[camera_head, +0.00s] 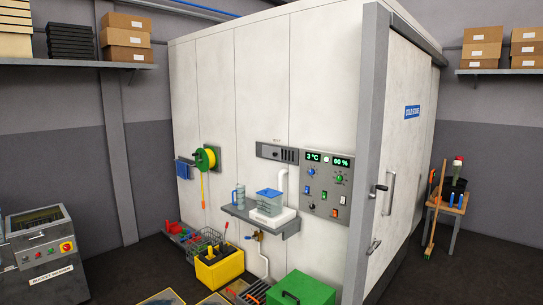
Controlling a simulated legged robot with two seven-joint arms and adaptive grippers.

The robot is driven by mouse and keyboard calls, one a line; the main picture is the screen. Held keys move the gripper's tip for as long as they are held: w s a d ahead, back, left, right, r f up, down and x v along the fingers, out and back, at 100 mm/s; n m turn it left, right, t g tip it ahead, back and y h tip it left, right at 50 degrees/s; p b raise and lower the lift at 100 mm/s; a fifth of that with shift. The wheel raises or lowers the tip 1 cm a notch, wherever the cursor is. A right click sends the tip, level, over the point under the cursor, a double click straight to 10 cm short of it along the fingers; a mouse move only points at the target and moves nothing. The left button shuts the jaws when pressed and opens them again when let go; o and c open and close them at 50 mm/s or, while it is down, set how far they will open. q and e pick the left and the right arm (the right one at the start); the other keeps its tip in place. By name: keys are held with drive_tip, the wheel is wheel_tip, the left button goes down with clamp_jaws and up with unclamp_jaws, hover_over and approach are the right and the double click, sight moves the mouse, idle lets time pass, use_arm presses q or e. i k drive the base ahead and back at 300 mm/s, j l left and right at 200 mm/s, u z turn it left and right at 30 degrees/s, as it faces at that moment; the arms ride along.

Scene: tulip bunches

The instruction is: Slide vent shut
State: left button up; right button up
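The vent (277,153) is a small grey plate on the white wall of the cold store, left of the control panel. Dark slots show in its right part, and its left part looks plain grey. It is too small here to tell how far its slide covers the slots. Neither of my grippers is in view.
The control panel (328,184) has lit displays and knobs. Below the vent, a grey wall shelf (248,222) bears a jug, a scale with a blue-lidded box and a white pipe. A yellow box (218,270), a green box (301,291) and a basket stand below.

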sight(270, 153)
drive_tip(key=i+j+u, duration=0.25)
drive_tip(key=i, duration=0.4)
drive_tip(key=i+j+u, duration=0.25)
drive_tip(key=i, duration=0.4)
drive_tip(key=i+u, duration=0.2)
drive_tip(key=i, duration=0.45)
